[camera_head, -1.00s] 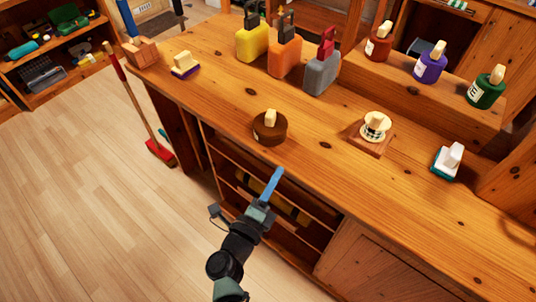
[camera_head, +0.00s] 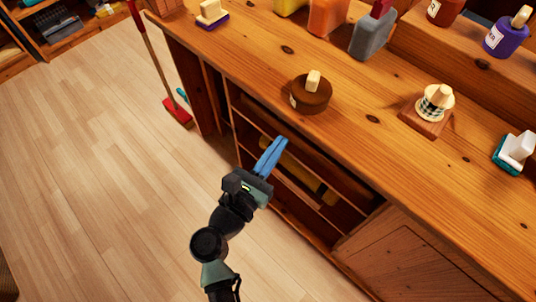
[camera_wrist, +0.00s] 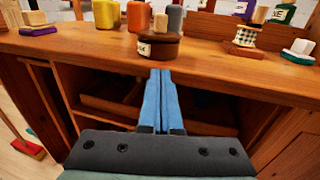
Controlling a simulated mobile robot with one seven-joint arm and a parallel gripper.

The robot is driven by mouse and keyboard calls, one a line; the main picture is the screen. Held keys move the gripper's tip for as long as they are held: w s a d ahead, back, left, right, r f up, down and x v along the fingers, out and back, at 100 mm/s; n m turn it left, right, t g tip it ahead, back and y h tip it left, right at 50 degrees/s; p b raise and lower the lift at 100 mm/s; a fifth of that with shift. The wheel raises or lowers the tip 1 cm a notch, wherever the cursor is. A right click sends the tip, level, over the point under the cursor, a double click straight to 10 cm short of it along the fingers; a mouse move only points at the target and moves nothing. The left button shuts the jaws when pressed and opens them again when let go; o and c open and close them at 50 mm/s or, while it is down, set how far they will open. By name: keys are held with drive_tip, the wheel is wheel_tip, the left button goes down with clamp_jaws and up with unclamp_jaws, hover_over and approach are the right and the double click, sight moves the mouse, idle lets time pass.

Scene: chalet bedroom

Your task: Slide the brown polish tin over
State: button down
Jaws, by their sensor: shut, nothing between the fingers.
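The brown polish tin (camera_head: 311,97) is round and dark, with a pale wooden knob on top and a light label on its side. It stands upright near the front edge of the wooden counter (camera_head: 370,137). It also shows in the wrist view (camera_wrist: 158,49), straight past my fingertips. My gripper (camera_head: 279,141) has blue fingers pressed together, with nothing between them. It is in front of the counter, below and short of the tin, apart from it. The closed fingers also show in the wrist view (camera_wrist: 160,73).
A checkered spool-like item (camera_head: 434,104) on a wooden block and a white-and-teal brush (camera_head: 515,152) stand right of the tin. A cream-and-purple brush (camera_head: 211,14) is at left. Coloured bottles (camera_head: 373,32) stand behind. Open shelves (camera_head: 300,165) lie below the counter edge.

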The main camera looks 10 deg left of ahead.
sight(303, 110)
drive_tip(key=x, duration=0.8)
drive_tip(key=shift+w, duration=0.15)
drive_tip(key=shift+b+x, duration=0.6)
drive_tip(key=shift+x, duration=0.8)
